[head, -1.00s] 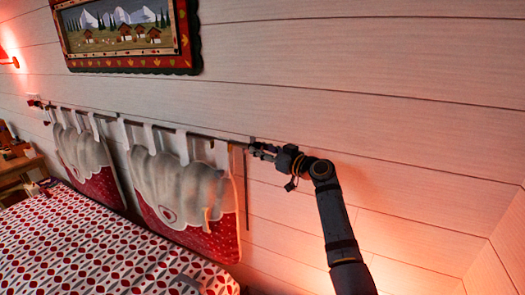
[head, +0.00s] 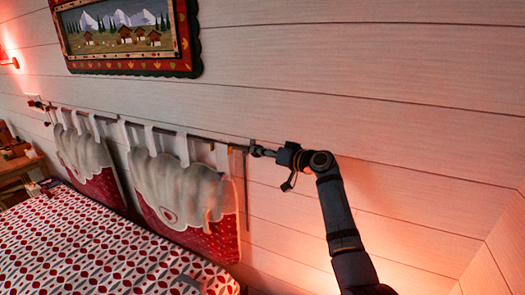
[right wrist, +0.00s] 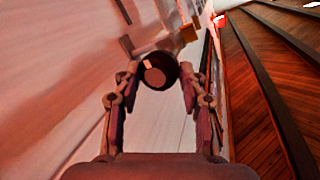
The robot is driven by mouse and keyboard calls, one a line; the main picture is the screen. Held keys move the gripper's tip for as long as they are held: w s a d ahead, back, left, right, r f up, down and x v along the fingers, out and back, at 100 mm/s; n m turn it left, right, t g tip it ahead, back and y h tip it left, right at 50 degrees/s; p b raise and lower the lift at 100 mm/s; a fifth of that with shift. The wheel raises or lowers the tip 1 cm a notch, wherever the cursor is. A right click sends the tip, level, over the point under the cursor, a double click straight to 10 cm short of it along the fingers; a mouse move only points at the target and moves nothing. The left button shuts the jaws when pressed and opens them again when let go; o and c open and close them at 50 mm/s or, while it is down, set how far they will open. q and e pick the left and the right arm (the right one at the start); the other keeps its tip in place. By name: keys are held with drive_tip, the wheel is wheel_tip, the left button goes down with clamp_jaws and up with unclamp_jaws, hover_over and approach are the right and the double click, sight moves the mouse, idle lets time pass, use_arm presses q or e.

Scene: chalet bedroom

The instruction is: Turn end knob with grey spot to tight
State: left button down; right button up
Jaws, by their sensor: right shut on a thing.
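The end knob (right wrist: 158,70) is a dark round piece in the right wrist view, with a small light grey spot (right wrist: 148,64) at the upper left of its face. It sits between the fingers of my right gripper (right wrist: 156,78), which is shut on it. In the head view my right gripper (head: 262,151) is at the right end of the thin dark curtain rod (head: 203,136), and the knob is too small there to make out. My left gripper is not seen.
Red and white cushions (head: 222,236) hang from the rod by fabric loops. A patterned bed (head: 80,245) lies below. A framed picture (head: 185,66) hangs above. The panelled wall (head: 390,90) runs close behind the rod and is bare to the right.

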drive_tip(key=shift+m+g+p, duration=0.3)
drive_tip(key=shift+m, duration=0.3)
drive_tip(key=o, duration=1.2)
drive_tip(key=shift+w, duration=0.1)
drive_tip(key=shift+c, duration=0.2)
drive_tip(key=v, duration=1.2)
drive_tip(key=shift+r, duration=0.1)
